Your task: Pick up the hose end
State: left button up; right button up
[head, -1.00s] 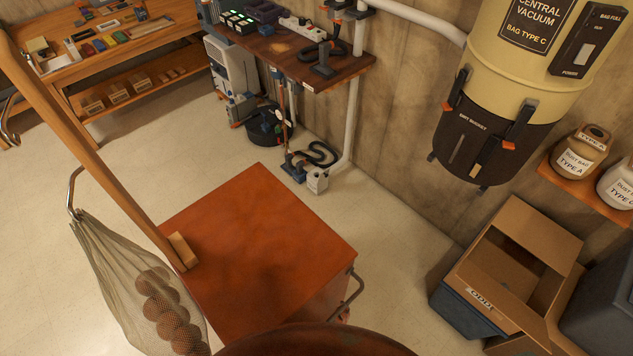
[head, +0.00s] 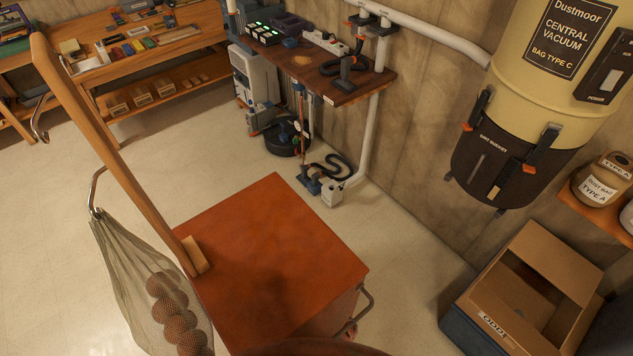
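Two dark hose-like loops show in the head view, both small and far off by the wall. One black corrugated loop (head: 345,163) lies low by the wall, beside a small white box (head: 332,194) at the foot of a white pipe. Neither of my grippers is in view.
A red-brown cabinet (head: 270,250) with a wooden post and a hanging net of balls (head: 165,290) stands in front. A cream central vacuum canister (head: 545,70) hangs at right above an open cardboard box (head: 530,290). Pale floor (head: 400,235) is clear between cabinet and wall.

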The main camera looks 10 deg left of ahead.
aim_at(315, 176)
jog(key=u, duration=0.05)
jog(key=k, duration=0.95)
jog(key=u, duration=2.75)
jog(key=i, duration=2.6)
jog(key=z, duration=1.9)
jog(key=i, duration=3.1)
